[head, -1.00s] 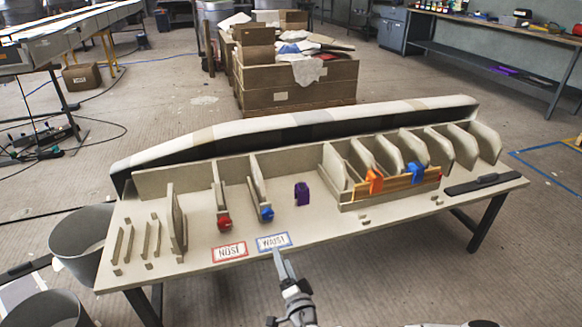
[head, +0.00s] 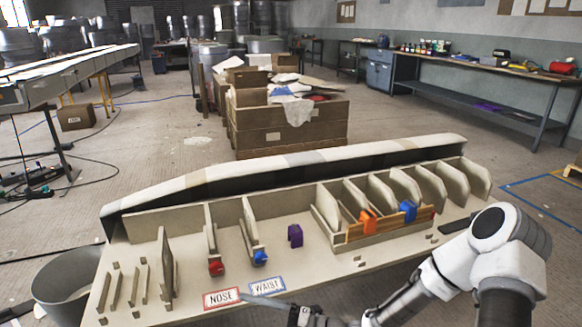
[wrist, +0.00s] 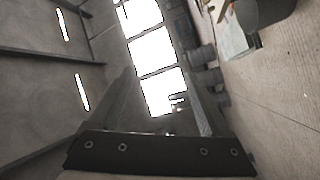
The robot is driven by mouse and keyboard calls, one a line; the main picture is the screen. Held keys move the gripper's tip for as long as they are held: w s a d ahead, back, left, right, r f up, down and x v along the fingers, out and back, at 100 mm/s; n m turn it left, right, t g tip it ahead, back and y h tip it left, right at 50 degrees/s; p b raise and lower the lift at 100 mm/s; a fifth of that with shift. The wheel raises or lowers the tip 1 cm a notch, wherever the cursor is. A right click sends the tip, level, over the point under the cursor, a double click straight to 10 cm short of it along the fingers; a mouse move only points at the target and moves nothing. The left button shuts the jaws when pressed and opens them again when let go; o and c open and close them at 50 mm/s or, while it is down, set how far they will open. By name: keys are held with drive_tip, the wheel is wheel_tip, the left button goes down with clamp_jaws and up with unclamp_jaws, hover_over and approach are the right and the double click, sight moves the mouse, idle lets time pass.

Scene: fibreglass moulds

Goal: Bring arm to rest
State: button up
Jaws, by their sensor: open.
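My arm (head: 440,270) reaches in from the right in the head view, with white and dark links bent in front of the table's right end. My gripper (head: 252,299) is low in the middle, pointing left, in front of the NOSE (head: 222,298) and WAIST (head: 267,286) signs. In the wrist view my gripper (wrist: 165,95) has its two fingers spread with nothing between them; they face bright windows (wrist: 150,55). In the head view, part of the table's front right is hidden behind my arm.
The table (head: 190,300) holds a red clamp (head: 216,268), a blue clamp (head: 260,257), a purple piece (head: 295,235), and orange (head: 367,221) and blue (head: 408,211) pieces in a wooden rack. A grey bin (head: 65,285) stands left. Wooden crates (head: 290,130) stand behind.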

drive_tip(key=s+d+r+n+g+h, duration=0.3)
drive_tip(key=s+d+n+h, duration=0.15)
drive_tip(key=n, duration=0.85)
drive_tip(key=s+d+r+n+g+h, duration=0.35)
drive_tip(key=s+n+h, duration=0.2)
drive_tip(key=n, duration=0.75)
drive_tip(key=s+d+r+n+t+h, duration=0.4)
drive_tip(key=d+r+n+t+h, duration=0.4)
drive_tip(key=d+r+n, duration=0.6)
drive_tip(key=n, duration=0.4)
drive_tip(key=shift+d+h, duration=0.3)
drive_tip(key=shift+d, duration=0.05)
